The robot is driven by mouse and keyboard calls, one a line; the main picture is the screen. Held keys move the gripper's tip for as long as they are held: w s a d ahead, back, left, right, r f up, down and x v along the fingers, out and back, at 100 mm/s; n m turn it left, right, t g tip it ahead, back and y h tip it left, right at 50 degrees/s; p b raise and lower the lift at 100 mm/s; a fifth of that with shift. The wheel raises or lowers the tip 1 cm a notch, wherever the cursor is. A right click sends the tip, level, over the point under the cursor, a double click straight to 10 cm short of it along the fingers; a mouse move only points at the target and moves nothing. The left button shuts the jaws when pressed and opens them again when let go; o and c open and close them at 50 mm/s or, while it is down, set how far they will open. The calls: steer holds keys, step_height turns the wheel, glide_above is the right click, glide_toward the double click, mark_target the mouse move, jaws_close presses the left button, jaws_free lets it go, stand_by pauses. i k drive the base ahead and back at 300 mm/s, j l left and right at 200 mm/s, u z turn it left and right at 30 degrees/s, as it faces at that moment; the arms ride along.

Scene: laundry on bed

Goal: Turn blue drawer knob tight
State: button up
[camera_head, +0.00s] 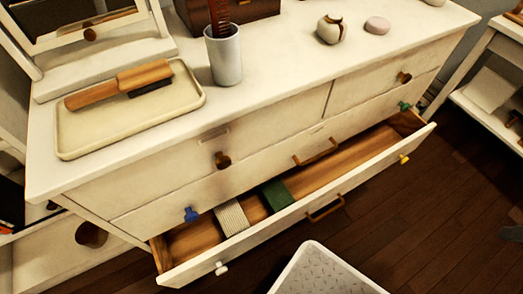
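The blue knob (190,214) is on the left end of the closed middle drawer front (262,163) of a white dresser. It sticks out above the left end of the open bottom drawer. From here I cannot tell whether it is loose or tight. The same drawer has a green knob (405,106) at its right end and a brown bar handle (316,153) in the middle. My gripper is not in view.
The bottom drawer (290,228) is pulled out, with a white knob (220,268), a yellow knob (403,158) and folded cloths inside. A tray with a brush (120,85) and a cup (224,55) stand on top. Dark floor (430,215) is clear at right.

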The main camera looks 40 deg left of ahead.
mark_target(191, 217)
steer(key=u, duration=2.35)
steer(key=l+u, duration=0.1)
steer(key=u, duration=0.35)
steer(key=k+l+u, duration=0.1)
steer(key=u, duration=0.4)
steer(key=k+u, duration=0.15)
steer(key=u, duration=0.3)
steer(key=k+l+u, duration=0.1)
steer(key=u, duration=0.4)
steer(key=k+l+u, duration=0.1)
steer(key=u, duration=0.25)
steer(key=k+u, duration=0.35)
steer(key=k+z, duration=0.3)
steer(key=z, duration=0.25)
steer(key=k+z, duration=0.1)
steer(key=z, duration=0.4)
steer(key=k+l+z, duration=0.1)
steer(key=z, duration=0.4)
steer(key=k+l+z, duration=0.1)
steer(key=z, duration=0.4)
steer(key=l, duration=0.1)
